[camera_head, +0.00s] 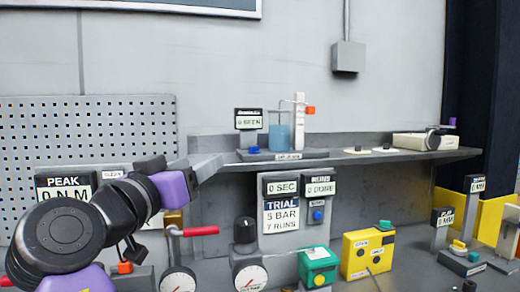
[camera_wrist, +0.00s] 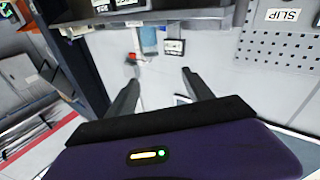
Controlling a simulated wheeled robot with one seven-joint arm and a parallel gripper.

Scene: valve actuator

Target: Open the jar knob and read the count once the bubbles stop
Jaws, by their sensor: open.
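A clear jar of blue liquid (camera_head: 279,132) stands on the grey shelf (camera_head: 345,160), and it also shows in the wrist view (camera_wrist: 149,38). Just right of it is a white upright post (camera_head: 299,120) with an orange knob (camera_head: 310,110). A small blue knob (camera_head: 255,150) sits at the jar's lower left. I cannot tell which one is the jar knob. Left of the jar, a counter display (camera_head: 248,119) appears to read 0 SEEN. Bubbles are too small to tell. My gripper (camera_wrist: 160,84) is open and empty, its fingers pointing toward the jar area, apart from everything.
A pegboard (camera_head: 90,135) covers the left wall. Below the shelf are a TRIAL sign (camera_head: 282,215), gauges, a green box (camera_head: 317,266) and a yellow box (camera_head: 368,252). The shelf's right end holds a white device (camera_head: 415,141).

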